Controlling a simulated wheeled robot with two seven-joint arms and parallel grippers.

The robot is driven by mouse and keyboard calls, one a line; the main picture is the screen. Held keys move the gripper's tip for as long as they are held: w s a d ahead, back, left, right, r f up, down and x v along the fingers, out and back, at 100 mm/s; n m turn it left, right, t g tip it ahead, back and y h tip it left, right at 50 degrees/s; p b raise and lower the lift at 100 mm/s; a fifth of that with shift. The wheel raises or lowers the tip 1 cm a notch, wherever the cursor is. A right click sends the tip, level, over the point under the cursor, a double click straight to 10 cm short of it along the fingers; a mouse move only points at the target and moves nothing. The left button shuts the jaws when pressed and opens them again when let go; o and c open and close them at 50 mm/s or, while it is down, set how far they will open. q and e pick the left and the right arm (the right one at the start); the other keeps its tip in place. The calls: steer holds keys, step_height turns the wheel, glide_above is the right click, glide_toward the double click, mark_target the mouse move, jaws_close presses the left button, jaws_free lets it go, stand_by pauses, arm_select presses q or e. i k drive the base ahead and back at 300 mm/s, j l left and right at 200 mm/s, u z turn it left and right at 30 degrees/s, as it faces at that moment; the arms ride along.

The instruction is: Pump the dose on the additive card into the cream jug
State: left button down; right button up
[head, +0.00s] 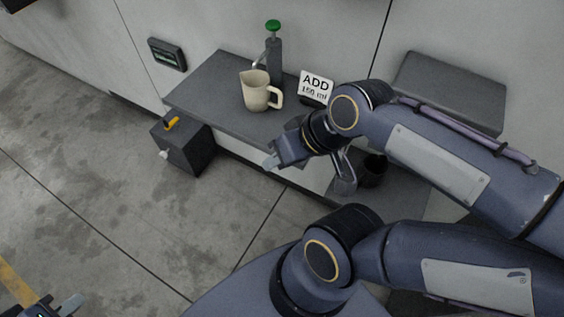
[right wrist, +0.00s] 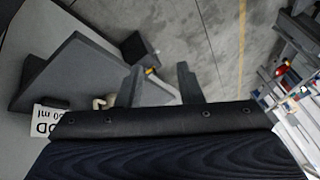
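The cream jug (head: 256,92) stands upright on a grey shelf (head: 205,88), its handle to the right. A dark pump (head: 274,62) with a green top (head: 272,25) stands just behind it; its spout reaches toward the jug's mouth. The jug's inside cannot be made out. The additive card (head: 316,87) stands right of the jug and reads "ADD" and what looks like 150 ml; it shows upside down in the right wrist view (right wrist: 46,120). My right gripper (head: 271,164) is in front of the shelf, its fingers apart and empty (right wrist: 160,82). My left gripper (head: 58,304) is partly cut off at bottom left.
A small display (head: 167,54) is on the wall left of the shelf. A dark box (head: 184,147) with a yellow handle and white spout sits below the shelf's left end. A grey block (head: 450,92) is at right. A dark cup (head: 374,169) is below. Floor at left is clear.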

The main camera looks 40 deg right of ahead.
mark_target(273, 26)
steer(key=z, duration=1.25)
